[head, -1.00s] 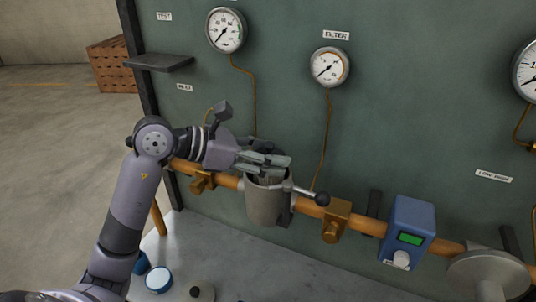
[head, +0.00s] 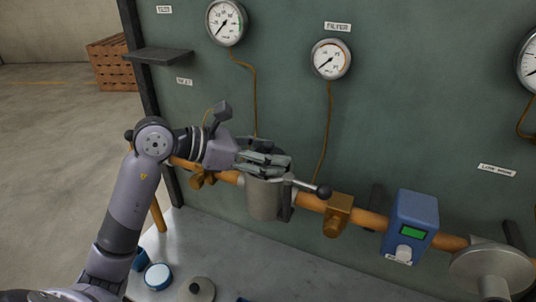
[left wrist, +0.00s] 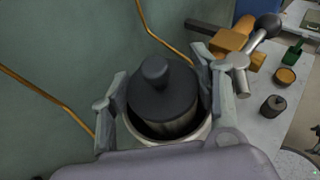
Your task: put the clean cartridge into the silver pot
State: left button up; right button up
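The silver pot (head: 263,203) sits on the orange pipe below the FILTER gauge; its rim (left wrist: 203,133) shows in the left wrist view. A dark, round-topped cartridge with a knob (left wrist: 160,98) stands partly inside the pot, its top above the rim. I cannot tell whether it is the clean one. My left gripper (head: 285,165) is over the pot mouth. In the left wrist view its fingers (left wrist: 160,88) are apart on either side of the cartridge, with a small gap at the left one.
A lever with a black ball (head: 323,191) sticks out right of the pot. A blue box (head: 412,220) is farther right on the pipe. On the bench are a lid with a black knob (head: 199,290), a blue-rimmed white dish (head: 158,277) and, in the wrist view, a dark knobbed cylinder (left wrist: 272,106).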

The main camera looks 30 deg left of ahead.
pick_arm(q)
jog(key=o, duration=0.4)
jog(key=shift+d+f, duration=0.1)
jog(key=shift+f, duration=0.3)
jog(key=shift+r, duration=0.2)
jog(key=shift+r+p, duration=0.85)
jog(key=shift+p, duration=0.3)
jog(key=shift+s+a+f+b, duration=0.2)
jog(key=shift+s+a+b, duration=0.55)
jog(key=shift+b, duration=0.25)
jog(key=b+v, duration=0.3)
jog(key=v, duration=0.7)
jog(key=shift+r, duration=0.45)
